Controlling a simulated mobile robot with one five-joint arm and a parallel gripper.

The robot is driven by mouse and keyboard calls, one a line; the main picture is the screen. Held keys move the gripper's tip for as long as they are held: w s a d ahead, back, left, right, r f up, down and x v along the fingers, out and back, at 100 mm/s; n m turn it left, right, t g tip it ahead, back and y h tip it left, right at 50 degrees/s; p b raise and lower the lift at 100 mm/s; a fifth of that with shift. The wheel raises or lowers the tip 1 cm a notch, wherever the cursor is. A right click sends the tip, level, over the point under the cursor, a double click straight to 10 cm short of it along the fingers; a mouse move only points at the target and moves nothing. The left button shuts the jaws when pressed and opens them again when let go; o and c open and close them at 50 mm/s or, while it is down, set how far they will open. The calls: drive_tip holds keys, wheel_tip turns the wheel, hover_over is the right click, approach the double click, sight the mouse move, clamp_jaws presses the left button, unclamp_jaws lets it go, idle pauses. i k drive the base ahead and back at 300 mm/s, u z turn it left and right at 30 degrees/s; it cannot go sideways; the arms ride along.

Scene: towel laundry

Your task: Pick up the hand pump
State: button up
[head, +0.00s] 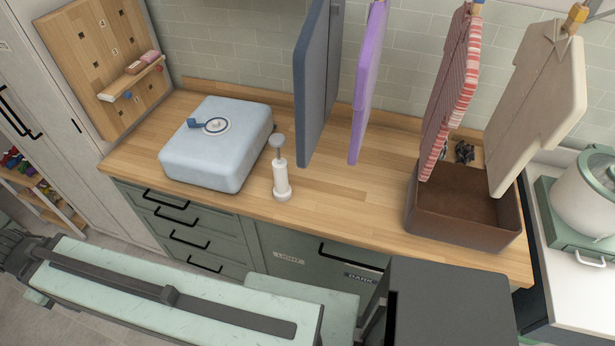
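The hand pump (281,180) stands upright on the wooden counter, near its front edge. It has a white body, a wider white base and a grey round knob on top. It is just right of a pale blue puffed-up bag (215,157) with a round valve and a small dark blue cap on top. Nothing holds the pump, and it shows clear of the hanging towels. My arm crosses the bottom of the head view, below and in front of the counter. I cannot make out the fingertips of my gripper.
Grey, purple, red-striped and cream cloths (366,90) hang over the wooden counter (340,205). A brown open bin (460,228) stands at the right. A pegboard (100,50) is at the left. Drawers with black handles (190,240) are below. Counter right of the pump is clear.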

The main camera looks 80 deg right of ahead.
sight(282, 191)
drive_tip(key=z, duration=0.7)
drive_tip(key=k, duration=1.2)
drive_tip(key=z, duration=0.95)
